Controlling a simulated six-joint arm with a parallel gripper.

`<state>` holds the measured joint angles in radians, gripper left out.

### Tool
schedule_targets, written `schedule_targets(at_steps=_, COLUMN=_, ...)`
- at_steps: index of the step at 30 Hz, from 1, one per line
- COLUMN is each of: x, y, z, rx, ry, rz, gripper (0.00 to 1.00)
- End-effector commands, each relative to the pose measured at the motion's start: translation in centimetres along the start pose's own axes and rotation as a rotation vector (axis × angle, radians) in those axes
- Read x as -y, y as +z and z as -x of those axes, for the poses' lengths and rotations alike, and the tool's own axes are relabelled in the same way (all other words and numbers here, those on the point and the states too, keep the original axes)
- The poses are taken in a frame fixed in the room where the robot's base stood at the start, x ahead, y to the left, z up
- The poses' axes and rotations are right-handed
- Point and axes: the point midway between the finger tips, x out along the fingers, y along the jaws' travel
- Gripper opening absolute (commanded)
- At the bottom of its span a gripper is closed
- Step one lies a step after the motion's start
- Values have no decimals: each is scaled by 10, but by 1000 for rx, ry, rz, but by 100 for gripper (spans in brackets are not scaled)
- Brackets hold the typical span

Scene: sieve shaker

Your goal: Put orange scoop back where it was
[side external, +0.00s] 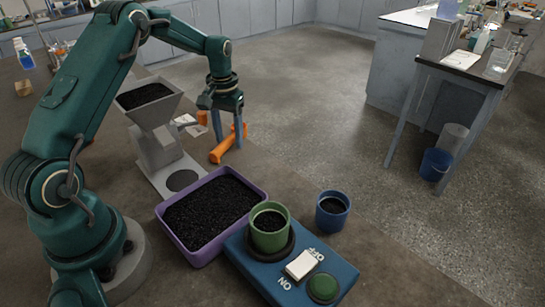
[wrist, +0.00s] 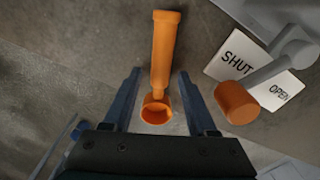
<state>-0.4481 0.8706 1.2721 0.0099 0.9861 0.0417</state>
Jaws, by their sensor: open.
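The orange scoop (side external: 222,150) lies on the brown bench at the right of the hopper stand, near the bench edge. In the wrist view the scoop (wrist: 163,50) has its round cup toward me and its handle pointing away. My gripper (side external: 228,145) points down over it. In the wrist view my gripper (wrist: 159,75) is open, with one finger on each side of the scoop and a visible gap on both sides. Part of the scoop is hidden behind a finger in the side view.
A grey hopper (side external: 155,130) of black grains has a lever with an orange knob (wrist: 237,103) by a SHUT/OPEN card (wrist: 240,68). A purple tray (side external: 162,212) of grains, a blue shaker (side external: 325,268) bearing a green cup (side external: 270,238), and a blue cup (side external: 332,222) stand nearer.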

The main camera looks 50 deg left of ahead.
Motion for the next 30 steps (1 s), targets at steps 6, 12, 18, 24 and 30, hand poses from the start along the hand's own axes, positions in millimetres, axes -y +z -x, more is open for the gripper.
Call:
schedule_targets(at_steps=6, x=0, y=-1, z=15, rx=-5, ry=0, rz=0, gripper=58)
schedule_targets(at_steps=12, x=0, y=-2, z=57, rx=-9, ry=0, rz=0, gripper=58)
schedule_targets(at_steps=18, x=0, y=-1, z=99, rx=-7, ry=0, rz=-1, gripper=58)
schedule_targets(at_steps=24, x=0, y=-1, z=118, rx=-3, ry=0, rz=-1, gripper=58)
schedule_targets(at_steps=30, x=-6, y=4, z=131, rx=-15, ry=0, rz=-14, gripper=58)
